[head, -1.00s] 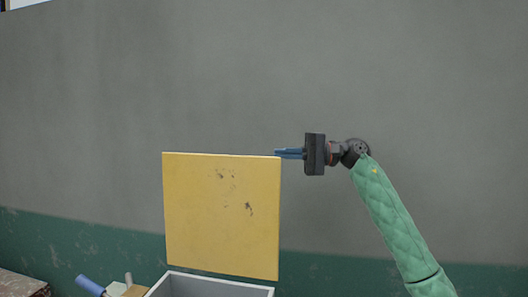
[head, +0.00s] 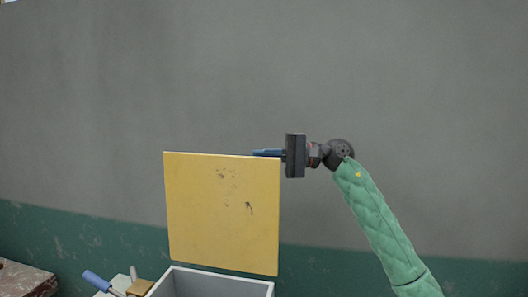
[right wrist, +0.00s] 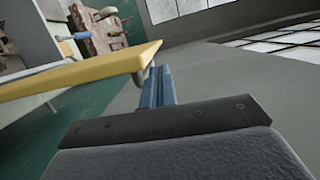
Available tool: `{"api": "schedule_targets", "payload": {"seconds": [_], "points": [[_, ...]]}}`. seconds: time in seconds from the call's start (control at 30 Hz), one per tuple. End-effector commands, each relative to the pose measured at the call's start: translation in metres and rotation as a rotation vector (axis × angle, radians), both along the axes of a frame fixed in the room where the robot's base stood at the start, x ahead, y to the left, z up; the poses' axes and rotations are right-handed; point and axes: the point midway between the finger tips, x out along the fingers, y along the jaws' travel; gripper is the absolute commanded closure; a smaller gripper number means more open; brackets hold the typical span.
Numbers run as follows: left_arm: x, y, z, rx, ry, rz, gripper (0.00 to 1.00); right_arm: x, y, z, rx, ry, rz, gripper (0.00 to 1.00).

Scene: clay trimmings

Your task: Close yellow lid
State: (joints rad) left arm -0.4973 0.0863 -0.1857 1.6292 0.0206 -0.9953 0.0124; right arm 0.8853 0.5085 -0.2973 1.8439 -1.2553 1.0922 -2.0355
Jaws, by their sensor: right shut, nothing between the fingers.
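The yellow lid (head: 222,212) stands upright, open, above the back of a grey box (head: 215,283) in the head view. Its flat face has a few dark scuffs. My right gripper (head: 256,153) is shut and empty, with its blue fingers at the lid's top edge near the right corner. In the right wrist view the lid's edge (right wrist: 85,75) runs in from the left and ends close to the blue fingers (right wrist: 155,75). I cannot tell whether they touch. My left gripper is not in view.
A blue-handled tool (head: 97,281) and a small brown block (head: 140,287) lie left of the box. A worn brown surface (head: 25,280) is at the lower left. A grey wall with a green lower band stands behind; space above the lid is clear.

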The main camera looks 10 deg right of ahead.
Motion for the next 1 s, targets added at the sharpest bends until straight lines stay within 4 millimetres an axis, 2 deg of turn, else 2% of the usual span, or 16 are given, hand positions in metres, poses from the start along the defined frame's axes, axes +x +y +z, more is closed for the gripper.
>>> {"api": "schedule_targets", "payload": {"seconds": [0.23, 0.77, 0.83, 1.0], "points": [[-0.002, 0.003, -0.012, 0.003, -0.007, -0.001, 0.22, -0.007, 0.003, 0.000, 0.000, 0.001, 0.000, 1.00], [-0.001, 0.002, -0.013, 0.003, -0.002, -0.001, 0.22, -0.009, 0.004, -0.001, -0.003, -0.007, 0.001, 1.00], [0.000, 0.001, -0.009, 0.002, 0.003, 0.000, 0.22, -0.011, 0.005, -0.001, -0.006, -0.013, 0.001, 1.00], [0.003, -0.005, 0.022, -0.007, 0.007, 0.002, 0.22, -0.019, 0.009, -0.001, -0.016, -0.039, 0.001, 1.00]]}}
